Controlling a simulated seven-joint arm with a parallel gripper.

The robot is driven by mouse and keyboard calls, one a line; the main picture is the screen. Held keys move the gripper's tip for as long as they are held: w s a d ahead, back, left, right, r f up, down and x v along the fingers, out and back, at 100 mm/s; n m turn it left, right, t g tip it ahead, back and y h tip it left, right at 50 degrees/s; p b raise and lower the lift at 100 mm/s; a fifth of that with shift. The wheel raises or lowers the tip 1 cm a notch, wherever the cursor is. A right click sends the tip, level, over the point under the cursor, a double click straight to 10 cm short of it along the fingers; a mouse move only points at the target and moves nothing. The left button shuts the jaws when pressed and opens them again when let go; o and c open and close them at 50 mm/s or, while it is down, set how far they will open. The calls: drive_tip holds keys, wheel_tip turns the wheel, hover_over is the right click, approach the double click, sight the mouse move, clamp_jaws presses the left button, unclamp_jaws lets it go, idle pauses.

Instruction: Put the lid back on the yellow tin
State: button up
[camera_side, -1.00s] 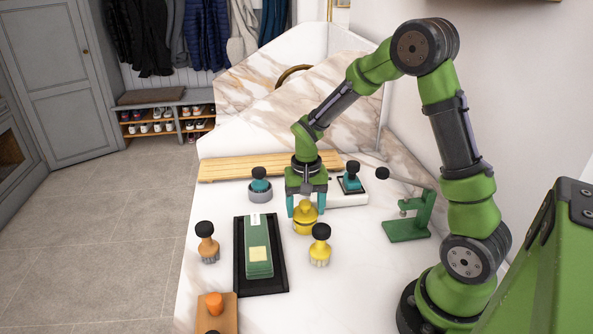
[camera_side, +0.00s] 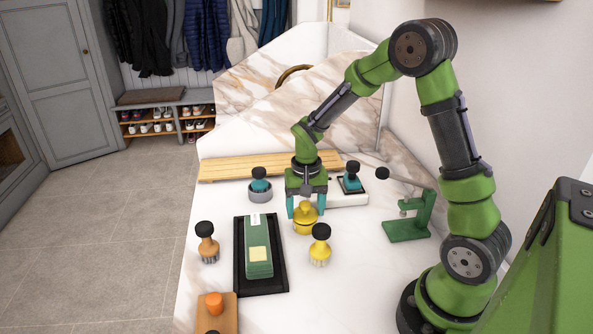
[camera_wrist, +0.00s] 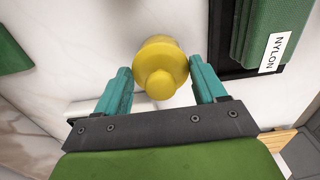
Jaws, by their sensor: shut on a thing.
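The yellow tin (camera_side: 305,228) stands upright on the white marble top, below my gripper (camera_side: 306,212). The yellow lid (camera_side: 305,210), with a round knob, is between my teal fingers at the top of the tin. In the wrist view my gripper (camera_wrist: 162,82) is shut on the lid (camera_wrist: 160,62), and its knob faces the camera. The lid looks level and in line with the tin. The fingers partly hide the tin's upper edge, so I cannot tell whether the lid is fully seated.
A black tray (camera_side: 241,275) with a green block (camera_side: 258,262) lies at front left. Brushes stand nearby: a yellow one (camera_side: 320,247) at front right, an orange one (camera_side: 207,245) at left. A green press (camera_side: 410,222) stands right; a wooden slatted board (camera_side: 240,168) lies behind.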

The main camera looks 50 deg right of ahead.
idle(0.4)
drive_tip(key=o, duration=1.1)
drive_tip(key=shift+r, duration=3.5)
drive_tip(key=shift+c, duration=0.3)
clamp_jaws()
drive_tip(key=shift+f, duration=0.25)
